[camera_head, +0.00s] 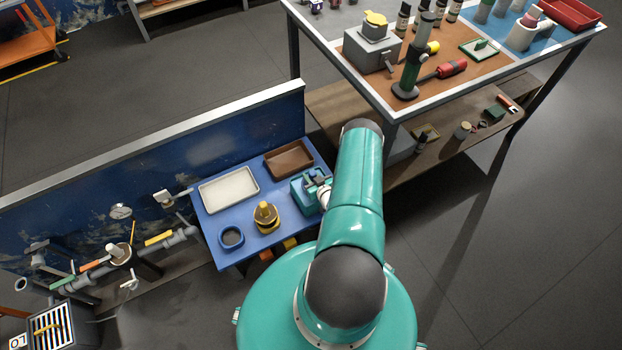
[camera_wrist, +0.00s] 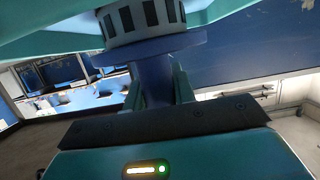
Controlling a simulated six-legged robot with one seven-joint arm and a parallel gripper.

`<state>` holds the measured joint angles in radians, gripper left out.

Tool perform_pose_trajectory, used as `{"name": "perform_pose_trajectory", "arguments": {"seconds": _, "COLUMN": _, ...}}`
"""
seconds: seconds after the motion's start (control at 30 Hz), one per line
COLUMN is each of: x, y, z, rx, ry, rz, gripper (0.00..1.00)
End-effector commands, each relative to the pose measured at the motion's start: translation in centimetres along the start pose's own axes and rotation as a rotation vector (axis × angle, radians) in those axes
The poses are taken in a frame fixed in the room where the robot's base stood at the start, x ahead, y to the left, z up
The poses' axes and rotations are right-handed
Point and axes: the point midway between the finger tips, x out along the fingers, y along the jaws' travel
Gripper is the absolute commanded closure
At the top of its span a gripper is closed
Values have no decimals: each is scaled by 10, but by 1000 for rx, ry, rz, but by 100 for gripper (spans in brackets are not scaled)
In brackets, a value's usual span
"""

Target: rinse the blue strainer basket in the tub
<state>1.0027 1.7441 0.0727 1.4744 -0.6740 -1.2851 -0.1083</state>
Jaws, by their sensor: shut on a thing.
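In the wrist view my gripper (camera_wrist: 158,92) is shut on the blue stem of the strainer basket (camera_wrist: 150,49). The basket has a blue flange, with a grey slotted part beyond it. In the head view my gripper (camera_head: 310,190) is over the right side of the blue bench top, largely covered by my arm; the basket cannot be made out there. A shallow white-lined tray (camera_head: 229,189) lies at the back left of the bench and a brown tray (camera_head: 289,160) at the back right. I cannot tell which container is the tub.
A blue ring-shaped cup (camera_head: 231,238) and a brass-coloured fitting (camera_head: 266,216) stand at the bench front. Pipes and valves (camera_head: 160,240) lie left of the bench, and a blue wall panel (camera_head: 150,170) behind it. A large worktable (camera_head: 440,99) with tools stands behind right.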

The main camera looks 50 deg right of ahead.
Motion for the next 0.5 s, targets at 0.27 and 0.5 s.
{"name": "perform_pose_trajectory", "arguments": {"seconds": 0.27, "x": -9, "y": 0, "z": -30, "rx": -1, "ry": 1, "rz": -1, "gripper": 100}}
{"name": "perform_pose_trajectory", "arguments": {"seconds": 0.5, "x": -17, "y": 0, "z": -55, "rx": -1, "ry": 1, "rz": -1, "gripper": 100}}
